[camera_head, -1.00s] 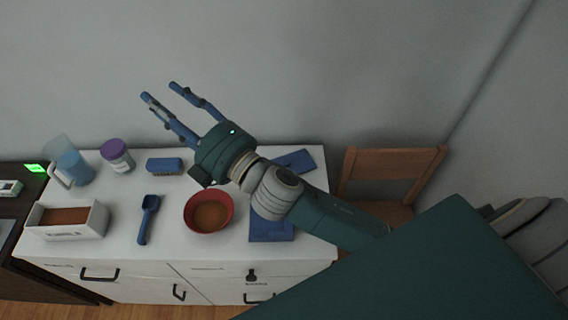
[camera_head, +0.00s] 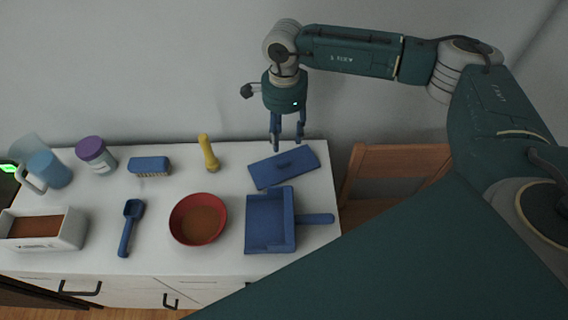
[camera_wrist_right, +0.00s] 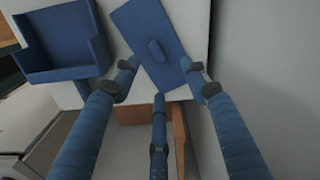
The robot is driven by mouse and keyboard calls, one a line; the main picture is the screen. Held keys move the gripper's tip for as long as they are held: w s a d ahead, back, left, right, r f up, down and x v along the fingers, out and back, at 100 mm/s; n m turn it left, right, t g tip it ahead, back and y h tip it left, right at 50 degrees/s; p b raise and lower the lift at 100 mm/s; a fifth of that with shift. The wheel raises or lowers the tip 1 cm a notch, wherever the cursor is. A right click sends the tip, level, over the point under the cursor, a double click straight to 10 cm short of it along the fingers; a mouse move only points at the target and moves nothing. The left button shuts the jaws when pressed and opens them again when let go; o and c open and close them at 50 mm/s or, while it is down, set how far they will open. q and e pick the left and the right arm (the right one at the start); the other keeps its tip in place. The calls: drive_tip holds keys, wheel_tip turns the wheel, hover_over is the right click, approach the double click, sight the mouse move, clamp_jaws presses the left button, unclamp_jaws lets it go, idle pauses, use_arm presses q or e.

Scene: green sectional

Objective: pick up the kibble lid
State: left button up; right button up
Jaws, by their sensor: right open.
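The kibble lid (camera_head: 300,161) is a flat blue rectangle with a small raised handle. It lies at an angle near the back right of the white cabinet top. In the right wrist view the lid (camera_wrist_right: 140,22) and its handle are at the top, beyond the fingers. My right gripper (camera_head: 288,145) is open and empty, pointing down above the lid's back edge. Its spread fingers also show in the right wrist view (camera_wrist_right: 162,72), apart from the handle. The white kibble bin (camera_head: 72,228) with brown contents stands open at the left. My left gripper is out of view.
A blue dustpan (camera_head: 266,226) lies just in front of the lid. A red bowl (camera_head: 188,237), blue scoop (camera_head: 127,230), yellow handled object (camera_head: 208,153), blue brush (camera_head: 150,164), purple-capped jar (camera_head: 97,156) and blue jug (camera_head: 48,170) stand further left. A wooden chair (camera_head: 400,158) is at right.

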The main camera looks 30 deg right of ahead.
drive_tip(key=p, duration=0.1)
hover_over(285, 162)
drive_tip(key=f, duration=0.4)
drive_tip(key=shift+w+d+f, duration=0.1)
drive_tip(key=shift+w+f, duration=0.25)
drive_tip(key=shift+f, duration=0.05)
drive_tip(key=f+p, duration=0.2)
drive_tip(key=f, duration=0.1)
drive_tip(key=f+p, duration=0.1)
drive_tip(key=shift+s+f, duration=0.35)
drive_tip(key=shift+s, duration=0.05)
drive_tip(key=shift+f, duration=0.45)
clamp_jaws()
